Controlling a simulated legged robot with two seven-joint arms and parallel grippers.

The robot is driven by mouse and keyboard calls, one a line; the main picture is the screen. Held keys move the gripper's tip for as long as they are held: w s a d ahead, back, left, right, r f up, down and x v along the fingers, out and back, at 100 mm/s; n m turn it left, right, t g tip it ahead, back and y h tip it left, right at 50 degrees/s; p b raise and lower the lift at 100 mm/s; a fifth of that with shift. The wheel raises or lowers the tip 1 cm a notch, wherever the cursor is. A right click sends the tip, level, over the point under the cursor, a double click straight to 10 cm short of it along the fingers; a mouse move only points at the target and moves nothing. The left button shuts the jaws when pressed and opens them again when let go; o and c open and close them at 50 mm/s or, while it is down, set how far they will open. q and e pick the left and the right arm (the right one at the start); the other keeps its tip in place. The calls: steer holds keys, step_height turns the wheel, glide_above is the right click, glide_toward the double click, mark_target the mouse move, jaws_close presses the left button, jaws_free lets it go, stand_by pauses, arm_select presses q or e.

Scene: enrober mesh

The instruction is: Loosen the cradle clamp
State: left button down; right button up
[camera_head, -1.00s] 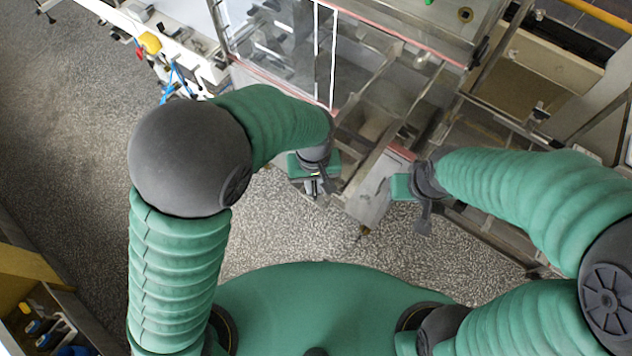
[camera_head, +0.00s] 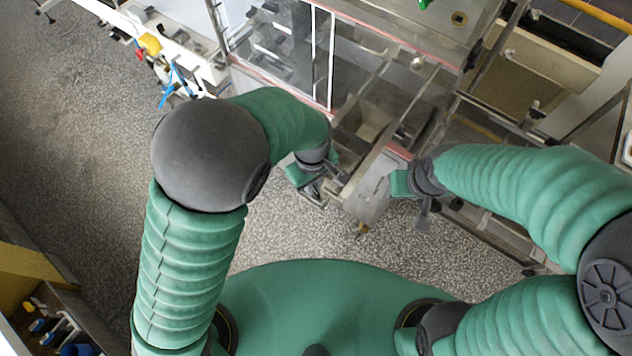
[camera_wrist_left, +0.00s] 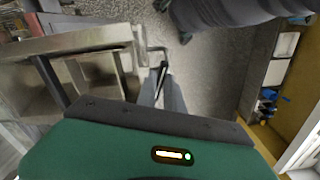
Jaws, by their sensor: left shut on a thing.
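My left gripper (camera_head: 316,194) is at the near left side of the machine's metal frame, low beside its end plate. In the left wrist view its fingers (camera_wrist_left: 163,88) are shut on a thin, dark bent handle (camera_wrist_left: 156,50), which seems to be the cradle clamp's. The handle juts out beside a steel edge of the frame. The clamp's body is not clear in either view, and the fingers hide part of the handle. My right gripper (camera_head: 424,214) hangs to the right of the end plate, apart from my left one. Its jaw gap is not clear.
The steel machine (camera_head: 372,190) with clear guard panels (camera_head: 290,45) fills the top middle and right. A white bench (camera_head: 175,45) with a yellow item stands at the upper left. A shelf unit (camera_head: 35,255) is at the lower left. Speckled floor (camera_head: 100,150) lies open between.

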arm_select(q)
steer(key=shift+w+a+r+n+p, duration=0.1)
steer(key=shift+n+p, duration=0.25)
steer(key=shift+n, duration=0.45)
steer(key=shift+w+a+n+p, duration=0.1)
steer(key=shift+n+p, duration=0.25)
steer(key=shift+n, duration=0.45)
arm_select(e)
steer(key=shift+v, duration=0.85)
arm_select(q)
steer(key=shift+n, duration=0.4)
arm_select(e)
steer(key=shift+w+r, duration=0.15)
steer(key=shift+w, duration=0.1)
